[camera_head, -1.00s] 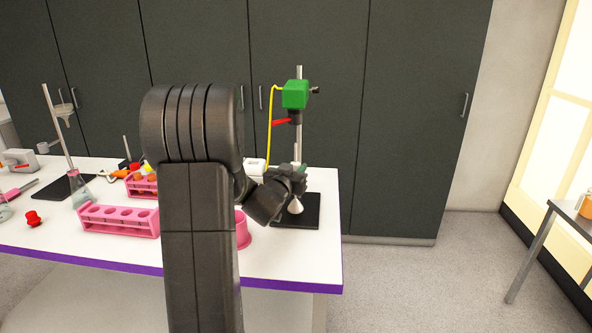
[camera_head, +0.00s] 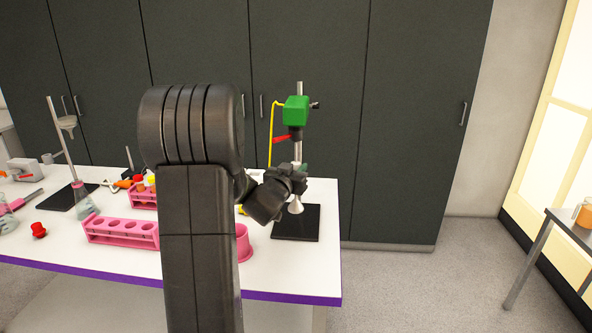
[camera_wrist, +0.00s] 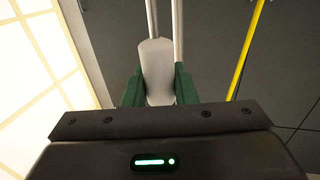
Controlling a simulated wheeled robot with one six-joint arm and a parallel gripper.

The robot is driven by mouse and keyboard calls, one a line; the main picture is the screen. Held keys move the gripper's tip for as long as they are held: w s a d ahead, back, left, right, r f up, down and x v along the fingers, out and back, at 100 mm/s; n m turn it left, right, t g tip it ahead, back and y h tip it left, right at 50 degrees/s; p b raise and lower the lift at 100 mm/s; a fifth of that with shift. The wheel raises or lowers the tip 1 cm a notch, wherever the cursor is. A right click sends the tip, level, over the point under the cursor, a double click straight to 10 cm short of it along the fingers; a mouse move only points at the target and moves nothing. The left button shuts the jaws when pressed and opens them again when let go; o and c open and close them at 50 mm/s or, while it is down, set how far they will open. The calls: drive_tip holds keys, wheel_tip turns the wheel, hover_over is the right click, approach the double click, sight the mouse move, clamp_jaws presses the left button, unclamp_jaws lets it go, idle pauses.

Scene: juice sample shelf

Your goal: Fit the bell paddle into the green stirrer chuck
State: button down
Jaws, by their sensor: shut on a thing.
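The bell paddle (camera_head: 296,207) is pale, with its flared bell hanging below my gripper (camera_head: 296,180) in the head view. My gripper is shut on it. In the wrist view the paddle's grey thick part (camera_wrist: 157,65) sits between my gripper's green fingers (camera_wrist: 158,88), with a thin shaft rising from it. The green stirrer (camera_head: 296,111) is on a stand rod above my gripper, its black chuck (camera_head: 296,133) pointing down. The paddle is below the chuck. The shaft's upper end is hard to make out, and I cannot tell how well it lines up.
The stand's black base plate (camera_head: 297,230) lies under the paddle. A red lever (camera_head: 281,139) sticks out left of the chuck, and a yellow cable (camera_head: 271,135) hangs there. A pink rack (camera_head: 120,232) and a pink cup (camera_head: 243,243) stand to the left. The table ends just right of the stand.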

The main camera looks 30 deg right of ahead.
drive_tip(key=shift+r+p, duration=1.9)
drive_tip(key=shift+r, duration=0.65)
idle(0.9)
drive_tip(key=c, duration=1.1)
unclamp_jaws()
drive_tip(key=shift+f, duration=0.1)
drive_tip(key=shift+s+a+f, duration=0.1)
drive_tip(key=shift+s+a, duration=0.3)
drive_tip(key=shift+a, duration=0.05)
drive_tip(key=b+v, duration=0.2)
drive_tip(key=v, duration=1)
drive_tip(key=shift+s+a, duration=0.15)
drive_tip(key=shift+a, duration=0.1)
drive_tip(key=p+x, duration=0.2)
drive_tip(key=x, duration=1.2)
drive_tip(key=shift+s, duration=0.1)
